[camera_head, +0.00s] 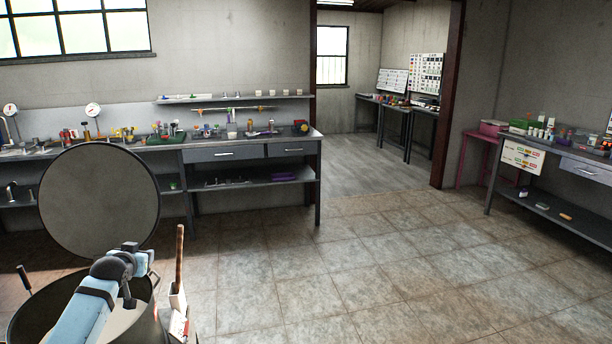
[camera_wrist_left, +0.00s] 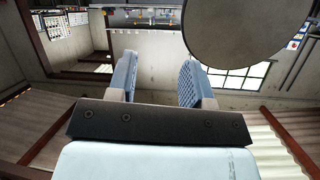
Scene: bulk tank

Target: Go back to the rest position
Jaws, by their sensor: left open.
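My left arm reaches in from the bottom left of the head view, over the bulk tank (camera_head: 150,325). My left gripper shows in the wrist view (camera_wrist_left: 160,82), its two blue ridged fingers spread wide with nothing between them. In the head view its fingers are hard to make out near the wrist. The tank's round grey lid (camera_head: 100,200) stands raised behind my arm; it also shows close by in the wrist view (camera_wrist_left: 240,30). My arm hides part of the tank's opening. My right gripper is in neither view.
A wooden handle (camera_head: 179,258) stands upright at the tank's right side. A long workbench (camera_head: 250,150) with tools and bottles runs along the back wall. Another bench (camera_head: 560,160) stands at the right. The tiled floor (camera_head: 370,270) between is clear.

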